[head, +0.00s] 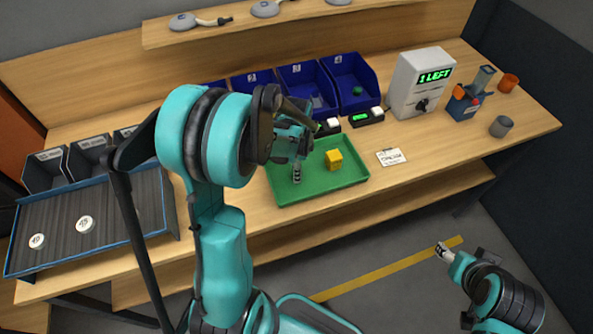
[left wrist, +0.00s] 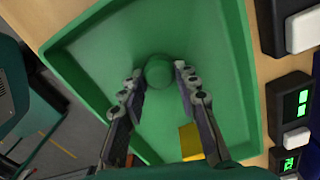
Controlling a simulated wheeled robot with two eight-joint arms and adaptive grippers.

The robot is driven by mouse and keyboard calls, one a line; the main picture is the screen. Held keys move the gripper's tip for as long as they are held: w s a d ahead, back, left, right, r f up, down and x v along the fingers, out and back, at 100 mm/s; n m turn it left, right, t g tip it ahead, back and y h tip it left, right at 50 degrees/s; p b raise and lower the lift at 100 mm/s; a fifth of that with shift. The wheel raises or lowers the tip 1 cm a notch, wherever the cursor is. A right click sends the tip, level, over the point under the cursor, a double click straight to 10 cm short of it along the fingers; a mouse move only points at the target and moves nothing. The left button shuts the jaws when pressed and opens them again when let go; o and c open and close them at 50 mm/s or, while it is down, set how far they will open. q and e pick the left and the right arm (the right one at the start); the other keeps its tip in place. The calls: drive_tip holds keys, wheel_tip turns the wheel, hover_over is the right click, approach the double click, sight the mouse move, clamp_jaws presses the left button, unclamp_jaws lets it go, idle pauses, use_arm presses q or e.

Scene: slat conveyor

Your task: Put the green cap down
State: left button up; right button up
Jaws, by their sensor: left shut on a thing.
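The green cap (left wrist: 159,71) is round and sits between the fingertips of my left gripper (left wrist: 160,74) in the left wrist view, with the green tray (left wrist: 88,55) behind it. In the head view my left gripper (head: 297,172) is over the left part of the green tray (head: 330,191), and the cap cannot be made out there. My left gripper is shut on the cap. Whether the cap touches the tray floor is unclear. My right gripper (head: 444,252) is low at the right, away from the table; its jaws are too small to read.
A yellow block (head: 334,160) stands in the tray, right of my left gripper. Blue bins (head: 308,86) stand behind; one holds a green piece (head: 358,90). A white card (head: 391,157) and a display box reading "1 LEFT" (head: 421,82) are at the right. A slat conveyor (head: 60,239) is at the left.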

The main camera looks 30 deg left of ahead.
use_arm(q)
drive_tip(key=shift+f, duration=0.1)
drive_tip(key=o, duration=0.9)
